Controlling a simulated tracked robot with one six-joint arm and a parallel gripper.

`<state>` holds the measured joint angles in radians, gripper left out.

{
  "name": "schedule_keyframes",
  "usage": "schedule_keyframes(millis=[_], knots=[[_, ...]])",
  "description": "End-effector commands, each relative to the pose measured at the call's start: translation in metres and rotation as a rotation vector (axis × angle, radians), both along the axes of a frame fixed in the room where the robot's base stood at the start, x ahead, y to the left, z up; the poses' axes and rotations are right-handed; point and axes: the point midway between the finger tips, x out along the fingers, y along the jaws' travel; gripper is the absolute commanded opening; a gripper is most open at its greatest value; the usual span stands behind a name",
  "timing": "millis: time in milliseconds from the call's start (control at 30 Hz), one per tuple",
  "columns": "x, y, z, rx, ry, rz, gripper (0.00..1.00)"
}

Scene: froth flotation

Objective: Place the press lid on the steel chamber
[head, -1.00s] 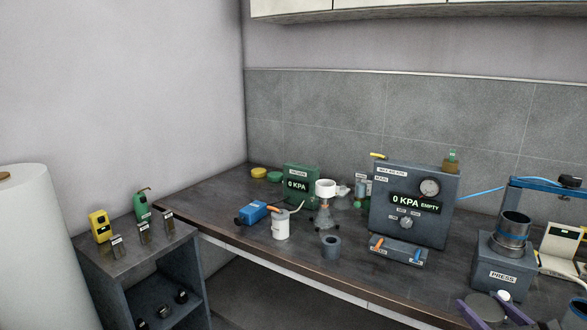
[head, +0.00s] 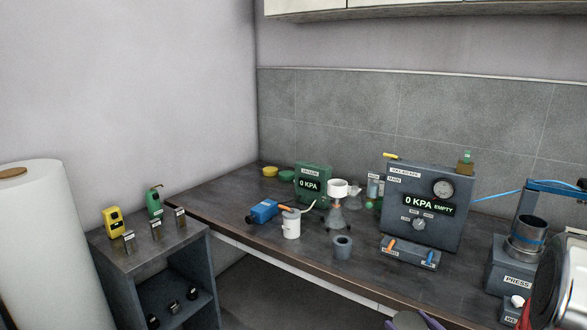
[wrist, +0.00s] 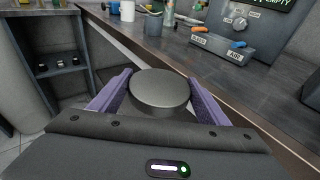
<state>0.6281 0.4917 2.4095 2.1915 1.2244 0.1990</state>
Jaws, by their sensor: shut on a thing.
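The press lid (wrist: 160,90) is a flat dark grey disc. My gripper (wrist: 159,86) is shut on it, with one purple finger on each side, in the wrist view. In the head view the lid (head: 408,321) shows only in part at the bottom edge, beside a purple finger, in front of the bench edge. The chamber is not in the wrist view.
The pressure panel (head: 425,205) stands on the bench, left of the press. A grey cup (head: 342,247), a white cup (head: 291,228) and a blue device (head: 262,211) stand farther left. A dark shelf unit (head: 150,255) and a paper roll (head: 40,240) are at far left.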

Motion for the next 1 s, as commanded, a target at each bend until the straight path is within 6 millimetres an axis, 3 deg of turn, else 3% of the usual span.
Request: schedule_keyframes(millis=[33,300,500,633,1000], knots=[[0.002,0.018,-0.011,0.005,0.003,0.026,0.36],[0.002,0.094,-0.057,0.004,0.003,0.142,0.36],[-0.001,0.135,-0.075,0.001,-0.002,0.214,0.36],[-0.002,0.143,-0.076,0.0,-0.003,0.23,0.36],[-0.001,0.143,-0.076,0.0,-0.003,0.231,0.36]])
